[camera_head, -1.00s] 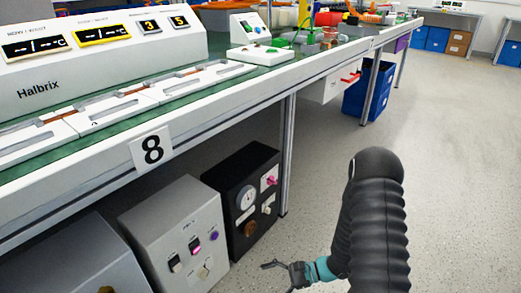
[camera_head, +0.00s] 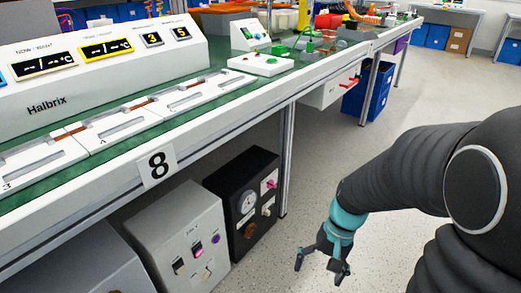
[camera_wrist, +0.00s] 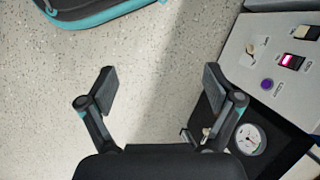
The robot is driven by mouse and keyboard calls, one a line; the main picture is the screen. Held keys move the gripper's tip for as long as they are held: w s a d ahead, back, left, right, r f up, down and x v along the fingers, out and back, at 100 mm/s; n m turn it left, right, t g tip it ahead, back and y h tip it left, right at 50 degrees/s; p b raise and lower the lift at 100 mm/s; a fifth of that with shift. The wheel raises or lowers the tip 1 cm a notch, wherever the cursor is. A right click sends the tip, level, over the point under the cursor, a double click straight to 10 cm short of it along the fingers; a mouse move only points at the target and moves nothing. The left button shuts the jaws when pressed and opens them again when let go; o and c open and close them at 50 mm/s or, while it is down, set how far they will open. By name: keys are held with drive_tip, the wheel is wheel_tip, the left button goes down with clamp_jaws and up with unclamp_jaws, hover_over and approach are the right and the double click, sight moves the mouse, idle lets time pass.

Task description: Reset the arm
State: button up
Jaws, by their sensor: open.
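My gripper (camera_head: 322,265) hangs at the end of my black-sleeved arm at the lower right of the head view, apart from the boxes and the bench. It is open and empty, its two fingers spread and pointing down. In the wrist view the open fingers (camera_wrist: 160,92) have bare speckled floor between them. A black box (camera_head: 243,200) with a round gauge stands under the bench to the left of my gripper. Its rotary knobs are small. The gauge (camera_wrist: 250,139) also shows in the wrist view, beside and beyond the right finger.
A grey box (camera_head: 180,240) with a lit pink switch and a purple button stands left of the black box. The bench (camera_head: 225,108) with a Halbrix console (camera_head: 100,65) runs above them. A blue bin (camera_head: 370,90) stands farther back. The floor at right is free.

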drive_tip(key=s+d+r+n+t+h+p, duration=0.1)
drive_tip(key=r+t, duration=0.3)
drive_tip(key=r, duration=0.7)
drive_tip(key=s+d+r+n+t+h+p, duration=0.1)
drive_tip(key=s+r+t+p, duration=0.3)
drive_tip(key=r, duration=0.7)
drive_tip(key=shift+s+r+n+h, duration=0.3)
drive_tip(key=shift+n+h, duration=0.2)
drive_tip(key=shift+n, duration=0.1)
idle(0.8)
